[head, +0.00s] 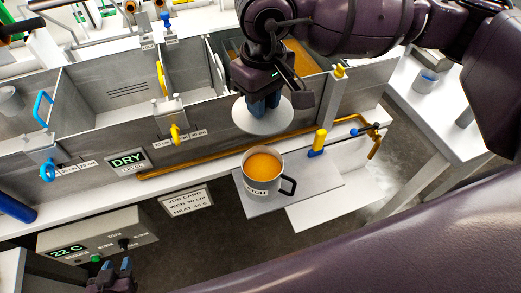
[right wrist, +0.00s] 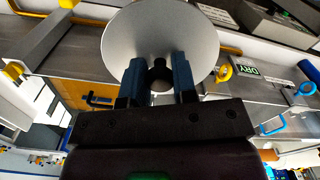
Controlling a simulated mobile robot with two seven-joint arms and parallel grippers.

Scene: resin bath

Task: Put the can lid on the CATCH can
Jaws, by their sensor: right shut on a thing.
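The CATCH can (head: 259,186) is a grey mug-like can with a dark handle on its right side. It stands upright and uncovered, with orange liquid in it; its lettering is partly legible. The can lid (head: 246,122) is a pale round disc, above and behind the can in the head view and apart from it. My right gripper (head: 265,107) is shut on the lid's knob. In the right wrist view the lid (right wrist: 160,30) spreads beyond the fingers, its dark knob between them. My left gripper (head: 114,267) is low at the left, fingers apart and empty.
The can stands on a grey plate (head: 310,193) in front of the steel bath (head: 200,150). A brass pipe (head: 215,156) runs along the bath front, near a yellow-and-blue valve (head: 319,142). A control box (head: 95,240) sits at lower left. A side table (head: 445,105) is at right.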

